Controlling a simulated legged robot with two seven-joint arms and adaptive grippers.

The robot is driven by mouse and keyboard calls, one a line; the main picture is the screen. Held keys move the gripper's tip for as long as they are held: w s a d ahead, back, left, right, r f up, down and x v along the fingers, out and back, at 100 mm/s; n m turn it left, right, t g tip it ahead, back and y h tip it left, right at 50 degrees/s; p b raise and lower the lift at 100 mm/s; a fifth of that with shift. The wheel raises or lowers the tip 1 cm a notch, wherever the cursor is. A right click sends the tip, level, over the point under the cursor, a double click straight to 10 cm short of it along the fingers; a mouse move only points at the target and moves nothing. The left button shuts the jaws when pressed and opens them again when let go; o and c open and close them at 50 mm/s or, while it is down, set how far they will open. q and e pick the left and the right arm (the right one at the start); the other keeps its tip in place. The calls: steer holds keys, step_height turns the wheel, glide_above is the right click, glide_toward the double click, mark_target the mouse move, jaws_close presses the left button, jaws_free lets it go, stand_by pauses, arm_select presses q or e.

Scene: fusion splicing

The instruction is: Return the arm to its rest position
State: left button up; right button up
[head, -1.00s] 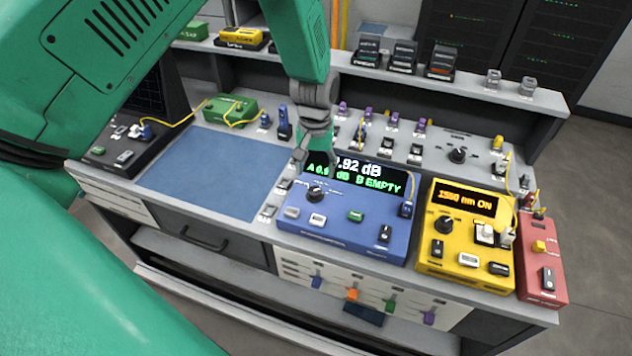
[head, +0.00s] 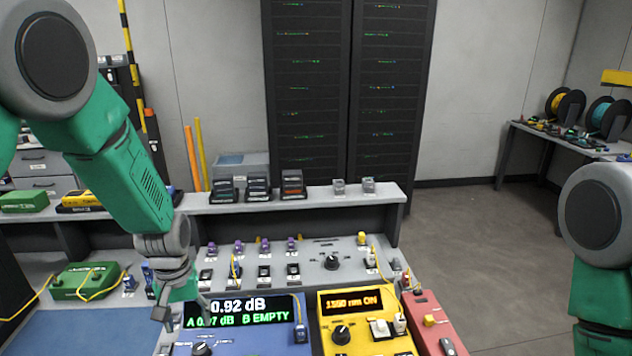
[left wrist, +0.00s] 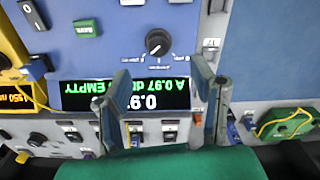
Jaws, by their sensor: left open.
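My left arm comes down from the upper left in the head view. Its left gripper (head: 178,302) hangs over the left edge of the blue meter (head: 240,338). In the left wrist view the left gripper (left wrist: 162,78) has its two fingers apart with nothing between them. Behind the fingers the blue meter (left wrist: 110,52) shows its display, reading 0.97 dB with "EMPTY". Part of my right arm (head: 598,265) shows at the right edge of the head view; its gripper is not in view.
A yellow light source (head: 370,340) reading "1550 nm ON" and a red box (head: 428,312) stand right of the meter. A green box (head: 85,282) with a yellow cable is at left. A shelf (head: 320,203) runs behind. Open floor (head: 480,240) lies to the right.

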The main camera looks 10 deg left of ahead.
arm_select(q)
steer(key=shift+m, duration=0.5)
steer(key=s+f, duration=0.7)
steer(key=shift+s+f, duration=0.2)
steer(key=shift+s, duration=0.05)
steer(key=s+d+f+m, duration=0.1)
steer(key=s+f+m, duration=0.15)
steer(key=s, duration=0.95)
steer(key=s+d+f+m, duration=0.1)
steer(key=s+f, duration=0.3)
steer(key=s, duration=0.9)
steer(key=w+d+f+b, duration=0.1)
steer(key=w+f+b, duration=0.2)
steer(key=f+b, duration=0.9)
steer(key=shift+w+d+f+m+t+b, duration=0.2)
steer(key=shift+m+t+b, duration=0.2)
steer(key=shift+m+b, duration=0.1)
steer(key=shift+w, duration=0.1)
